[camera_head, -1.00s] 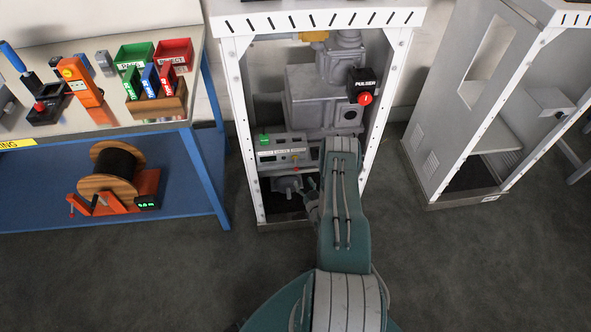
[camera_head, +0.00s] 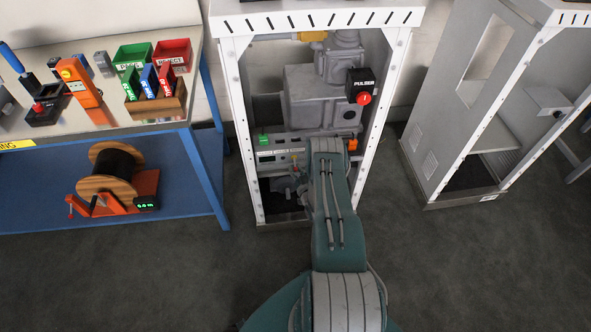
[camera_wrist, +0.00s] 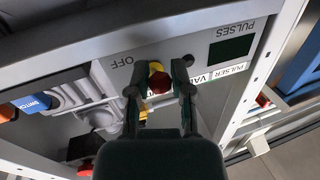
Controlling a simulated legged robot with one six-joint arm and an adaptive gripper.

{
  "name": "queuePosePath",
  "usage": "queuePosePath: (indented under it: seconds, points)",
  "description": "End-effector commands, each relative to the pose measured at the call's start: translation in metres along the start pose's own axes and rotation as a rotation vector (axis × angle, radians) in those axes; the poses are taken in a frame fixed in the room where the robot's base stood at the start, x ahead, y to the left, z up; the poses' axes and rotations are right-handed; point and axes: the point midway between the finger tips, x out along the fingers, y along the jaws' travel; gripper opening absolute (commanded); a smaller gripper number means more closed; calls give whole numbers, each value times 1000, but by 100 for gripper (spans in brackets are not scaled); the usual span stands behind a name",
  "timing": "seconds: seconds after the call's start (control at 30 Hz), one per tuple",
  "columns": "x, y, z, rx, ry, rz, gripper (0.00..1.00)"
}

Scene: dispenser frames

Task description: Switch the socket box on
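A small red-tipped lever (camera_wrist: 160,82) with a yellow part stands out from that front. My gripper (camera_wrist: 160,68) is open, its fingers on either side of the lever; a small gap seems to show. My arm hides part of the box in the head view. I cannot tell which part is named the socket box.
A PULSER unit with a red button (camera_head: 364,98) hangs at the frame's right. The workbench (camera_head: 212,150) stands left, and an empty cabinet (camera_head: 430,150) stands right. Frame posts are close on both sides.

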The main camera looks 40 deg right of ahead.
Motion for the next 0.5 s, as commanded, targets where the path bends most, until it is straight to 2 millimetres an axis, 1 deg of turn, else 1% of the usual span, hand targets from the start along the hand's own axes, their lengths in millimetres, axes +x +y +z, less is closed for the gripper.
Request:
queuePosePath:
  seconds: [0.27,0.5]
  points:
    - [0,1,-2,2,-10,2,0]
    - [0,0,-7,26,-99,11,0]
